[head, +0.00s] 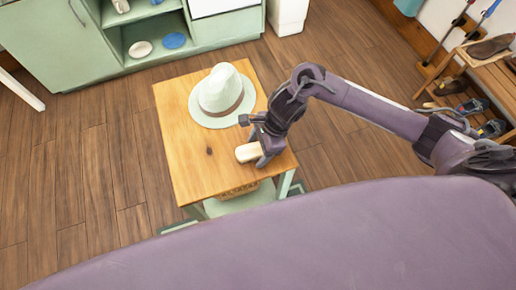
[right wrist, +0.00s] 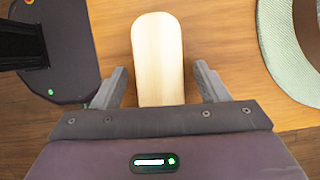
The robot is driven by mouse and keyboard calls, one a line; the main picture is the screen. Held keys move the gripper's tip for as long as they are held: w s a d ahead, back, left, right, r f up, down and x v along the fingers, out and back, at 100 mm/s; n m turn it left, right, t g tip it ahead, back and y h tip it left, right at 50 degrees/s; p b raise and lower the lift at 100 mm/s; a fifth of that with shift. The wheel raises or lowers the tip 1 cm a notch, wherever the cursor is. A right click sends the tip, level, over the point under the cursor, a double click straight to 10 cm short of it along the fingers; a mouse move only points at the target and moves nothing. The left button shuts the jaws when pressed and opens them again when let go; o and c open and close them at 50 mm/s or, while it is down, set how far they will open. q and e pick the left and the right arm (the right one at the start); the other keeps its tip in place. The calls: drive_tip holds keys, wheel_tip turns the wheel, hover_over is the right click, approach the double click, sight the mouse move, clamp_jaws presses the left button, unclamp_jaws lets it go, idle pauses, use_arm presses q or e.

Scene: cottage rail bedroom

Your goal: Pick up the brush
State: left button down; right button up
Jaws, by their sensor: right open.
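The brush (head: 247,152) is a pale wooden block with rounded ends, lying on the small wooden table (head: 185,120) near its right front part. In the right wrist view the brush (right wrist: 158,60) lies between the two fingers, with a gap on each side. My right gripper (head: 262,151) is open around the brush, fingers low at the tabletop. The right wrist view shows the open fingers too (right wrist: 160,85). The near end of the brush is hidden by the gripper body. My left gripper is not in view.
A pale hat with a brown band (head: 221,92) sits on the table just behind the gripper. A wicker basket (head: 238,190) is under the tabletop. A green cabinet (head: 60,45) stands at the back left, a shoe rack (head: 490,75) at the right. Wooden floor is clear on the left.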

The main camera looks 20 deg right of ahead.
sight(258, 148)
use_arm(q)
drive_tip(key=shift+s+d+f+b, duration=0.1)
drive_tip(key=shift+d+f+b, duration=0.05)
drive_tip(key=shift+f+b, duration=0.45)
use_arm(e)
drive_tip(key=shift+s+d+f, duration=0.15)
drive_tip(key=shift+d+f, duration=0.05)
drive_tip(key=shift+f, duration=0.15)
drive_tip(key=shift+c, duration=0.5)
